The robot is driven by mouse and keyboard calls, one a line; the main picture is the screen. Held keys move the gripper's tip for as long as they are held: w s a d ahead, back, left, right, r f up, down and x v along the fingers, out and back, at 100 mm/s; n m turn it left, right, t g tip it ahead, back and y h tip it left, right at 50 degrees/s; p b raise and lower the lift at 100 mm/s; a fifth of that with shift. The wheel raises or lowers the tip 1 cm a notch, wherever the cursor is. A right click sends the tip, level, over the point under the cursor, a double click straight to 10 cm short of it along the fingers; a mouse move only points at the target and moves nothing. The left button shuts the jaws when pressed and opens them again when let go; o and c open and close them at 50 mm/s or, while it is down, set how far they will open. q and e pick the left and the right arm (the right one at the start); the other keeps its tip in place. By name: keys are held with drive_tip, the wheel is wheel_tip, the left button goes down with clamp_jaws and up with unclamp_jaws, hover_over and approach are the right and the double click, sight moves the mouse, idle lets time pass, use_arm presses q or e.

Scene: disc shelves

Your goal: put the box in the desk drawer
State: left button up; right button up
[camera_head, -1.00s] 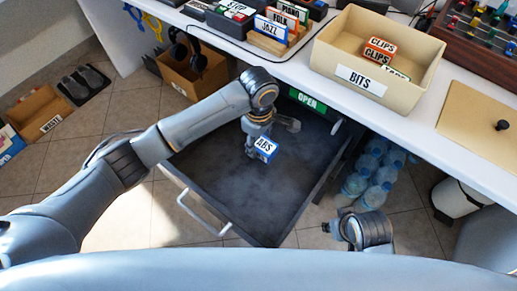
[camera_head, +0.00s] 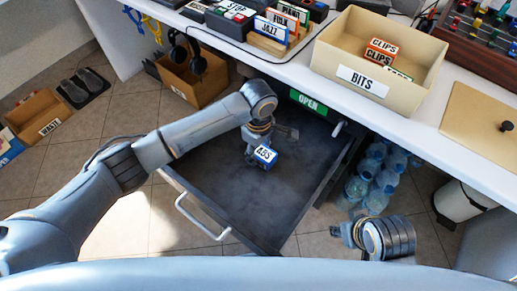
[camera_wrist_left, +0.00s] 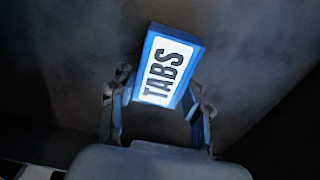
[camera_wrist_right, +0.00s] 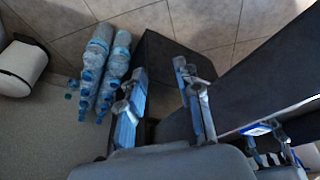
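The blue box with a white TABS label (camera_head: 265,155) is inside the open desk drawer (camera_head: 225,190), over its dark floor. Whether it touches the floor, I cannot tell. My left gripper (camera_head: 254,149) reaches down into the drawer. My right gripper (camera_head: 345,232) is empty, right of the drawer. Its fingers stand apart in the right wrist view (camera_wrist_right: 160,68).
The desk top (camera_head: 300,66) carries a BITS bin (camera_head: 413,95) and card racks above the drawer. Water bottles (camera_head: 374,178) stand on the floor right of the drawer. A cardboard box with headphones (camera_head: 192,87) is behind left. The drawer floor around the box is clear.

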sight(259, 150)
use_arm(q)
drive_tip(key=o, duration=0.3)
drive_tip(key=shift+r, duration=0.1)
wheel_tip(259, 150, up, 12)
drive_tip(key=p, duration=0.3)
drive_tip(key=shift+p, duration=0.4)
use_arm(e)
wheel_tip(259, 150, down, 13)
drive_tip(key=shift+w+a+f+g, duration=0.15)
drive_tip(key=shift+w+a+g, duration=0.05)
drive_tip(key=shift+w+g, duration=0.15)
idle(2.6)
